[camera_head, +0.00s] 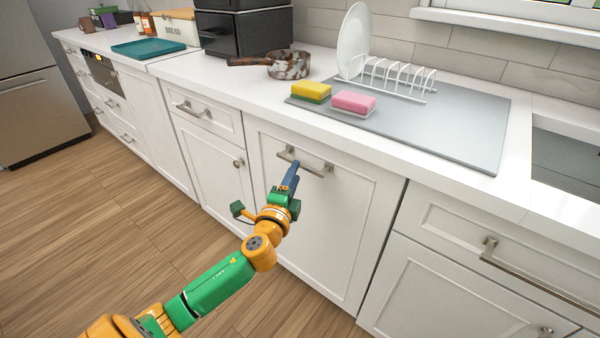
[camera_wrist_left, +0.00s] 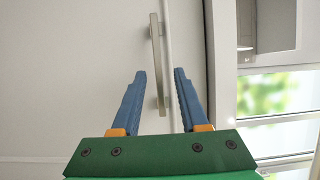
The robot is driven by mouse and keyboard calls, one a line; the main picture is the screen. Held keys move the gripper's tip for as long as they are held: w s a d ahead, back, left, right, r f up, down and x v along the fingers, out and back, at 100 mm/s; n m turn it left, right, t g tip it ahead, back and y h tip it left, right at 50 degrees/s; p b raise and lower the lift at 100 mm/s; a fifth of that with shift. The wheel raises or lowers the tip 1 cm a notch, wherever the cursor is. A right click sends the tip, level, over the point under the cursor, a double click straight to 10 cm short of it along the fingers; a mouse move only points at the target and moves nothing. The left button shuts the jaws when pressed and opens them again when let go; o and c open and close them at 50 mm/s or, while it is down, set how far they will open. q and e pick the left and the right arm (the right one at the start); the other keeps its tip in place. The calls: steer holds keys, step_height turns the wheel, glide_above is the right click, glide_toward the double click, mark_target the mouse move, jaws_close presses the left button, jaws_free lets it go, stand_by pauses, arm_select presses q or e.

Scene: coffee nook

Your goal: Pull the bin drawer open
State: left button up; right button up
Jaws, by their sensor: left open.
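The bin drawer (camera_head: 330,215) is a tall white panelled front under the counter, and it looks shut. Its metal bar handle (camera_head: 305,162) is near the top of the front. In the left wrist view the handle (camera_wrist_left: 156,50) shows as an upright bar. My left gripper (camera_head: 294,166) has its blue fingers at the handle. In the left wrist view my left gripper (camera_wrist_left: 159,72) is open, with the lower part of the handle showing between its fingers. I cannot tell whether either finger touches the bar. My right gripper is in neither view.
On the counter are a grey drainboard (camera_head: 440,130), a yellow sponge (camera_head: 311,91), a pink sponge (camera_head: 353,102), a white rack (camera_head: 398,78) and a pan (camera_head: 288,65). Other cabinet fronts flank the drawer. The wooden floor (camera_head: 120,220) before the cabinets is clear.

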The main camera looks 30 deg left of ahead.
arm_select(q)
steer(key=x, duration=0.5)
steer(key=shift+f, duration=0.15)
jaws_close()
stand_by(1.2)
